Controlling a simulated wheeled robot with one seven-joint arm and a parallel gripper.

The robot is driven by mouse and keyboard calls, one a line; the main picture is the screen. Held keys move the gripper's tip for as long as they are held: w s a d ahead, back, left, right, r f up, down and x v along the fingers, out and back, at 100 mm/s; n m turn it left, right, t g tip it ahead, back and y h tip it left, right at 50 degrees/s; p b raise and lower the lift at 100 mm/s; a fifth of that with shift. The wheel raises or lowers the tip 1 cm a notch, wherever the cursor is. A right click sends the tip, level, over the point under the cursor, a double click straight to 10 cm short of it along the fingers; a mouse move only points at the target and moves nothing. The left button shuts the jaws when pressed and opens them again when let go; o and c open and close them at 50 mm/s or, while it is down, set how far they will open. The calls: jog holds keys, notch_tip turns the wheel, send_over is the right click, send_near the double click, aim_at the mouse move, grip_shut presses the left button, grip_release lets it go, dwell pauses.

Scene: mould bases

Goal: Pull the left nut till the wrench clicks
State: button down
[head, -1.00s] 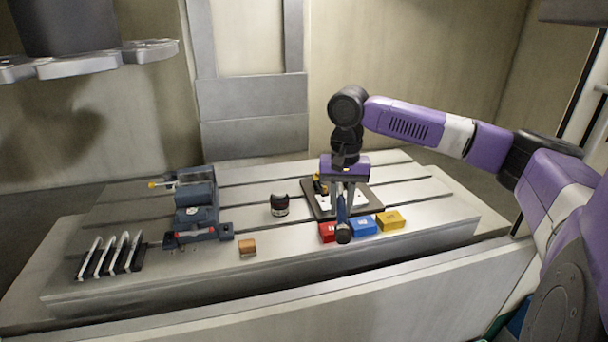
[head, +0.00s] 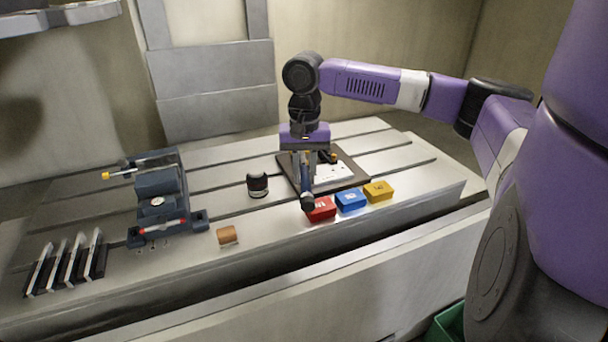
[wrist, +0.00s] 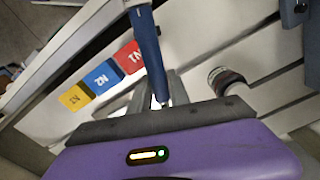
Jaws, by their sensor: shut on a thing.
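My gripper (head: 309,160) is shut on a wrench with a blue handle (head: 307,185), over the left part of the dark mould base (head: 354,183). In the wrist view the blue handle (wrist: 147,50) rises from between the fingers of my gripper (wrist: 160,103). A white sheet or plate lies on the base, and a yellow-and-black piece (head: 333,157) is just right of my gripper. The left nut and the wrench's working end are hidden, so I cannot tell whether they touch.
Red (head: 320,209), blue (head: 352,201) and yellow (head: 379,191) boxes line the front of the base. A black-and-white round object (head: 257,185) stands left of it. A brown block (head: 227,235), a vise (head: 160,185) and a rack of several plates (head: 66,264) are further left.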

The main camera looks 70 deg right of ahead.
jog(key=shift+f, duration=0.65)
jog(key=shift+a+p, duration=0.15)
jog(key=shift+p, duration=0.75)
jog(key=shift+s+f+p, duration=0.1)
jog(key=shift+f+p, duration=0.4)
jog(key=shift+f, duration=0.05)
dwell(1.1)
jog(key=c, duration=1.8)
grip_release()
grip_shut()
